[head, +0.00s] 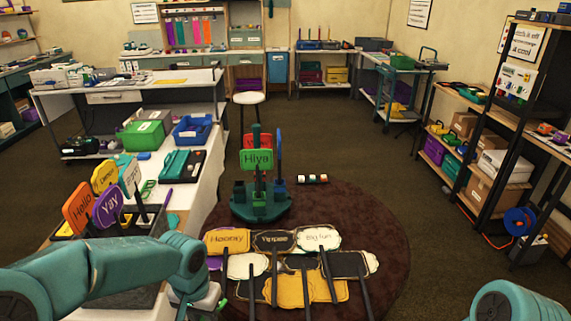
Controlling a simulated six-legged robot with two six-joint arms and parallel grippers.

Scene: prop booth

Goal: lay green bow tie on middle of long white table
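The long white table (184,198) runs from the lower left toward the back, crowded with props along its left side and with a bare strip on its right. I cannot pick out a green bow tie for sure. A small green outlined item (148,188) lies on the table, too small to identify. My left arm reaches in from the left over the table's near end. My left gripper (203,297) points down at the bottom of the view, partly hidden by its own wrist, and its fingers and any held item are unclear. Only a link of my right arm shows at lower right.
Sign paddles (76,207) stand at the table's near left. Behind them are a green bin (141,136), a blue bin (192,130) and a black tray (194,166). A green paddle stand (260,205) and flat signs (296,291) occupy the round brown rug (385,235).

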